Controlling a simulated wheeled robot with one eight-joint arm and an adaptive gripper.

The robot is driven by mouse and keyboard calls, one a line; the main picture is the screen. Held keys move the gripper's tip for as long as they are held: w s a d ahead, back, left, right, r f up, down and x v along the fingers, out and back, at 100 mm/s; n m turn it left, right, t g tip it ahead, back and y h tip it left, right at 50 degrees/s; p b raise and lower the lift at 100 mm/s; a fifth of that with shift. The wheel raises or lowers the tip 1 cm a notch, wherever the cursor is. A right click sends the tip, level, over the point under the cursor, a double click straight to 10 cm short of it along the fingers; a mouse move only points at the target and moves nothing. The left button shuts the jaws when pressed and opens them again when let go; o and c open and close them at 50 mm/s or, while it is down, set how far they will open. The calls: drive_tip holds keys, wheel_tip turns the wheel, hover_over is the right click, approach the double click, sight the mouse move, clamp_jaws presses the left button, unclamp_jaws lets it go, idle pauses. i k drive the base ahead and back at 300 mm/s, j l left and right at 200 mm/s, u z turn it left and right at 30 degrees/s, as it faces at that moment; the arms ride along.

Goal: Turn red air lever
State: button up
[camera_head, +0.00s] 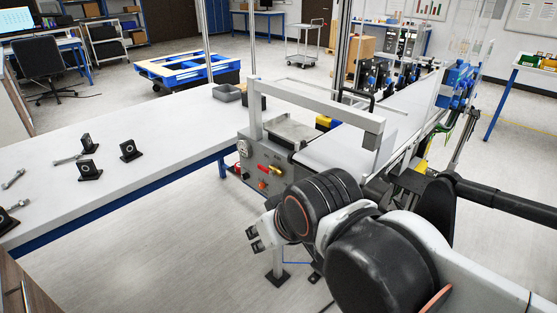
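A small red lever (268,169) shows on the front of the grey control box (250,160) at the end of the conveyor. It appears to lie roughly level, but it is too small to tell its exact angle. A round red-orange knob (262,185) sits just below it. My gripper (253,239) is below and a little left of the lever, apart from the box. Its two dark fingertips point left with a gap between them, and nothing is held. My arm hides the lower right part of the box area.
A long white table (110,160) with black brackets (88,171) and bolts stands on the left. A grey frame (315,100) rises over the conveyor belt (335,150). A thin support leg with a foot (277,276) stands near my gripper. The floor at front left is clear.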

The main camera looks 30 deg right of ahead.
sight(272, 173)
drive_tip(key=i+j+z, duration=0.15)
drive_tip(key=i+z, duration=0.3)
drive_tip(key=i+j+z, duration=0.3)
drive_tip(key=z, duration=0.15)
drive_tip(key=i+j+z, duration=0.1)
drive_tip(key=i+j, duration=0.6)
